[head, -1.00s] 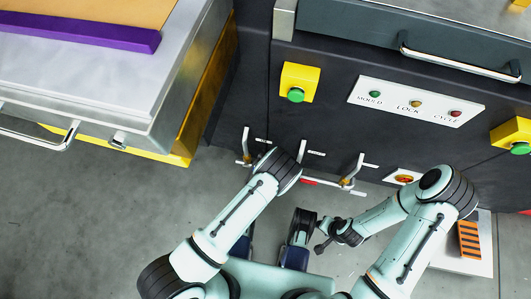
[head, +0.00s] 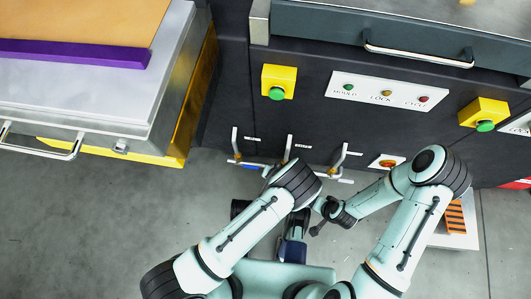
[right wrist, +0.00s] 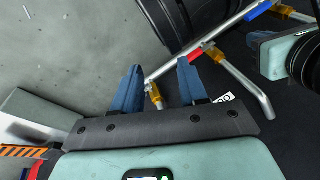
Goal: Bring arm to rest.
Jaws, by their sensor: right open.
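My right gripper (right wrist: 160,66) shows in the right wrist view with its two blue fingers apart and nothing held. A metal lever with a yellow fitting (right wrist: 155,96) shows between and beyond the fingers; I cannot tell whether they touch it. In the head view my right arm (head: 410,235) comes in from the lower right and bends back at the elbow, its dark wrist near the middle. My left arm (head: 240,235) comes in from the lower left, its elbow in front of the lever handles. The left arm's far end is hidden under it, and I cannot make out its gripper.
Lever handles (head: 340,160) stick out from the dark machine front (head: 330,125). Above are a yellow button box (head: 279,82) and a label panel (head: 385,92). A metal table (head: 90,95) stands at left. A striped pad (head: 456,217) lies at right. Grey floor is free at lower left.

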